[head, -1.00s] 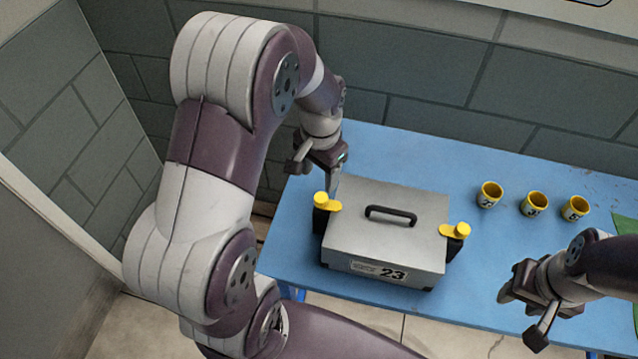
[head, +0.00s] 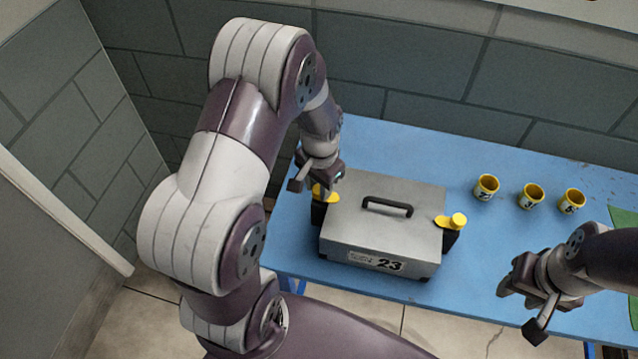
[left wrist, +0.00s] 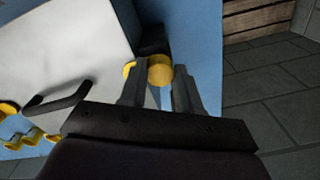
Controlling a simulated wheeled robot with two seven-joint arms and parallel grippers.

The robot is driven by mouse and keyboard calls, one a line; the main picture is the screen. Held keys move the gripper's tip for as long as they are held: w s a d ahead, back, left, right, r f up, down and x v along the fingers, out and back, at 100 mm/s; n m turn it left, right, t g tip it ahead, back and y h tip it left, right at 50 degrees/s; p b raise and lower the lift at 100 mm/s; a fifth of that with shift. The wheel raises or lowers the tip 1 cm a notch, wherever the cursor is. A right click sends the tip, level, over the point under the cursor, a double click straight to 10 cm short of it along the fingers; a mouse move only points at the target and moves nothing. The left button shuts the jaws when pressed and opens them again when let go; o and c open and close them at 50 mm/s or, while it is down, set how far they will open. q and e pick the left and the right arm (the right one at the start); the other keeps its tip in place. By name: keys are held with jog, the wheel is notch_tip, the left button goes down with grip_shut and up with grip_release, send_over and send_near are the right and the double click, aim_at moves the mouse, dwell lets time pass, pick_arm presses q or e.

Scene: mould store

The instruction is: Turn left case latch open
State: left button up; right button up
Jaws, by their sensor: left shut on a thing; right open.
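The grey case (head: 385,225) stands on the blue table, with a black handle (head: 388,207) on its lid and the number 23 on its front. The left case latch (head: 327,196) is yellow and partly hidden by my left gripper (head: 322,184) in the head view. In the left wrist view, the yellow latch (left wrist: 158,70) sits at the fingertips of my left gripper (left wrist: 158,88), which is shut on it. The yellow right latch (head: 452,222) is on the other side of the case. My right gripper (head: 523,304) is open and empty, apart from the case at right.
Three yellow cups (head: 486,187) stand in a row on the blue table (head: 420,150), right of the case. A green sheet (head: 624,222) lies at the table's right edge. A block wall (head: 420,70) runs behind the table. The table between case and cups is clear.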

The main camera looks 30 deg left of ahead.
pick_arm(q)
jog(key=shift+n, duration=0.3)
jog(key=n+p, duration=0.1)
jog(key=n, duration=0.2)
jog(key=shift+n, duration=0.3)
jog(key=n+p, duration=0.1)
jog(key=n, duration=0.3)
jog(key=shift+n, duration=0.3)
jog(key=n+p, duration=0.1)
jog(key=n, duration=0.3)
jog(key=shift+n, duration=2.5)
jog(key=o, duration=1.1)
jog(key=shift+c, duration=0.2)
